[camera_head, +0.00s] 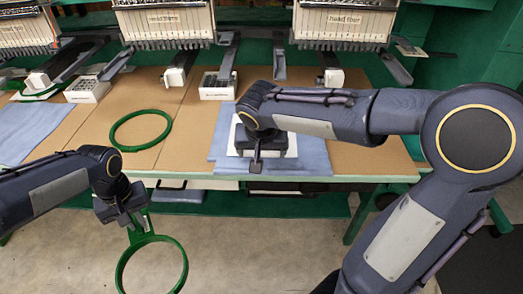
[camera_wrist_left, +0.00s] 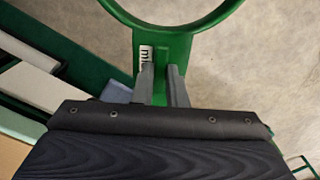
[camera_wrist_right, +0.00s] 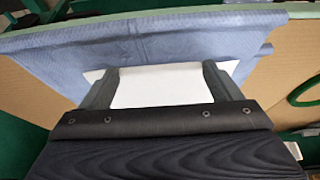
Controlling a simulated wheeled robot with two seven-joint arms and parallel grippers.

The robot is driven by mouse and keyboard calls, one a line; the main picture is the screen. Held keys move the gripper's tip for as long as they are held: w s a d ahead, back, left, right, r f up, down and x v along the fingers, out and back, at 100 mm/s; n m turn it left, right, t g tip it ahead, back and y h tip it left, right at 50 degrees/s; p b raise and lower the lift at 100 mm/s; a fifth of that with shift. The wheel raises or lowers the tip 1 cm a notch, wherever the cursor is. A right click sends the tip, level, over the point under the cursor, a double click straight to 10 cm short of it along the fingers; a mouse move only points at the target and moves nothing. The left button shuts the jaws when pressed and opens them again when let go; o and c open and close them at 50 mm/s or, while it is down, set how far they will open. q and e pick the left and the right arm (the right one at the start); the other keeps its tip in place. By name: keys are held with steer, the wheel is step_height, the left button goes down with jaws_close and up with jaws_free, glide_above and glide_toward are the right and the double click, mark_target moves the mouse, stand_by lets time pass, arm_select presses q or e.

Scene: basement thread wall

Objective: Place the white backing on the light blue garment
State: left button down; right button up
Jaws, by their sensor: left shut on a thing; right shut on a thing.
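The light blue garment (camera_head: 316,158) lies flat on the table below the right-hand embroidery head, and it also shows in the right wrist view (camera_wrist_right: 150,40). The white backing (camera_wrist_right: 160,88) lies over the garment, within its outline. My right gripper (camera_wrist_right: 161,72) is shut on the backing, with its fingers wide apart on either side of it. In the head view my right gripper (camera_head: 256,160) and wrist hide most of the backing. My left gripper (camera_head: 130,218) is shut on the bracket of a green hoop (camera_head: 120,272), held in front of the table over the floor.
A second green hoop (camera_head: 141,114) lies on the brown table top (camera_head: 185,150). Another blue garment (camera_head: 30,130) lies at the far left. White boxes (camera_head: 217,86) and embroidery heads (camera_head: 166,22) stand along the back. The table has a pale green front edge.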

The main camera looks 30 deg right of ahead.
arm_select(q)
steer(key=shift+f+b, duration=0.45)
arm_select(e)
steer(key=shift+f, duration=0.4)
arm_select(q)
steer(key=shift+r, duration=0.1)
arm_select(e)
steer(key=o, duration=0.8)
steer(key=shift+r, duration=0.1)
arm_select(q)
steer(key=shift+r, duration=0.2)
arm_select(e)
steer(key=shift+r, duration=0.15)
arm_select(q)
step_height(320, 180, up, 2)
steer(key=p, duration=0.2)
steer(key=shift+r+p, duration=0.15)
steer(key=shift+p, duration=0.25)
arm_select(e)
steer(key=v, duration=1.2)
steer(key=s+a+f+n+y, duration=0.2)
steer(key=s+f+y, duration=0.1)
steer(key=s, duration=0.5)
steer(key=s+a+f+n+t+y, duration=0.1)
steer(key=s+f+n+y, duration=0.1)
steer(key=s+f, duration=0.4)
steer(key=shift+s+a+f+t+y, duration=0.35)
steer(key=shift+s+y, duration=0.25)
steer(key=shift+s, duration=0.35)
steer(key=shift+n, duration=0.3)
